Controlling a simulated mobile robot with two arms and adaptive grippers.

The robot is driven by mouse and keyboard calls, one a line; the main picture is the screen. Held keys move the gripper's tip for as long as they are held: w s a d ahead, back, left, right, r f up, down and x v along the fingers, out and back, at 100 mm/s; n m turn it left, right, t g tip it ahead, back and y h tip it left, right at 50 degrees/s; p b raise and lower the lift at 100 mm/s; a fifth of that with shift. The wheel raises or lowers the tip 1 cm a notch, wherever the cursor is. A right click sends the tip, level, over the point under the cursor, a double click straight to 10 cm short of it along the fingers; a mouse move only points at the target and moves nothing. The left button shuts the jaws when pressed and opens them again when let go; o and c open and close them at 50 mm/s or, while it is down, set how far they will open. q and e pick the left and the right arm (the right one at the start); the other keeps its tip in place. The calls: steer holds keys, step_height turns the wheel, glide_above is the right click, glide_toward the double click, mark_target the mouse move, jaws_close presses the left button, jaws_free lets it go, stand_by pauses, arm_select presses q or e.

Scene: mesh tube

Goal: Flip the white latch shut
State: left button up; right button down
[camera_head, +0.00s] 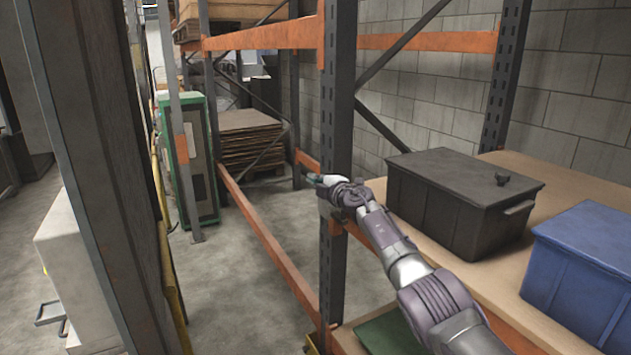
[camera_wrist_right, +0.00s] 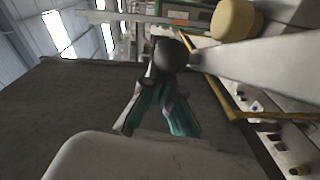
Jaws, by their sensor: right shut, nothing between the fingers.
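My right gripper (camera_head: 313,178) is at the end of my outstretched right arm, by the dark rack post in the head view. In the right wrist view its teal-padded fingers (camera_wrist_right: 152,80) are shut and hold nothing. A pale bar (camera_wrist_right: 265,66) comes in from the right there, and a dark round knob (camera_wrist_right: 171,55) shows at its left end, close to the fingertips. I cannot tell if the bar is the white latch, or if the fingers touch the knob. No latch is clear in the head view. My left gripper is out of view.
The dark rack post (camera_head: 338,120) and orange beams (camera_head: 265,240) stand around my right arm. A black bin (camera_head: 455,200) and a blue bin (camera_head: 585,265) sit on the shelf at right. A green cabinet (camera_head: 190,160) stands behind. The floor between the rack beams is clear.

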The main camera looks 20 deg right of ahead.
steer(key=shift+w+d+h, duration=0.2)
steer(key=shift+d+h, duration=0.05)
steer(key=shift+h, duration=0.05)
steer(key=shift+w+d, duration=0.25)
steer(key=shift+w+d+m+h, duration=0.1)
steer(key=shift+d+m+h, duration=0.05)
steer(key=shift+m+h, duration=0.15)
steer(key=shift+p, duration=0.3)
